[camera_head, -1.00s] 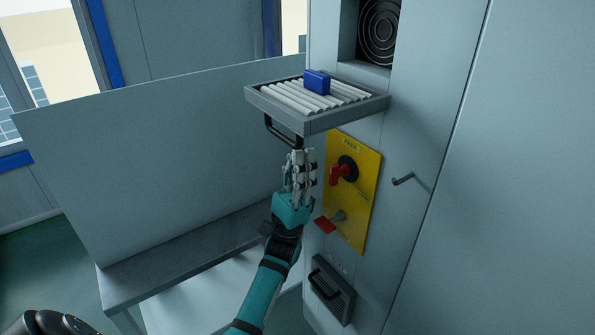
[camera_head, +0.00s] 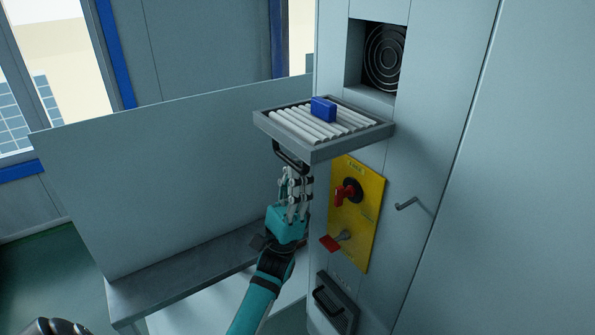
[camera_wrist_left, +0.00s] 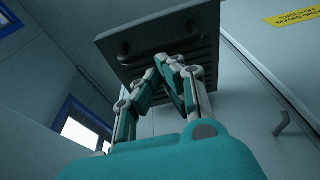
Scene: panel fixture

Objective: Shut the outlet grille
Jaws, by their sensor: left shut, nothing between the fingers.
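The outlet grille (camera_head: 349,146) is a grey framed panel with pale slats. It hangs open, sticking out nearly flat from the cabinet below a square opening with a round fan guard (camera_head: 385,58). A blue block (camera_head: 323,109) lies on its slats. A dark handle (camera_head: 290,157) hangs from its underside near the outer edge. My left gripper (camera_head: 297,174) is shut and empty, pointing up just below the grille near the handle. In the left wrist view, the grille's underside (camera_wrist_left: 197,28) is above the fingertips (camera_wrist_left: 168,60); contact cannot be told. My right gripper is not in view.
Below the grille, a yellow plate (camera_head: 365,225) carries a red rotary switch (camera_head: 346,193) and a red lever (camera_head: 331,243). A hook-like handle (camera_head: 406,203) sticks out at the right. A small closed vent (camera_head: 333,303) is lower down. A grey bench (camera_head: 190,280) stands at the left.

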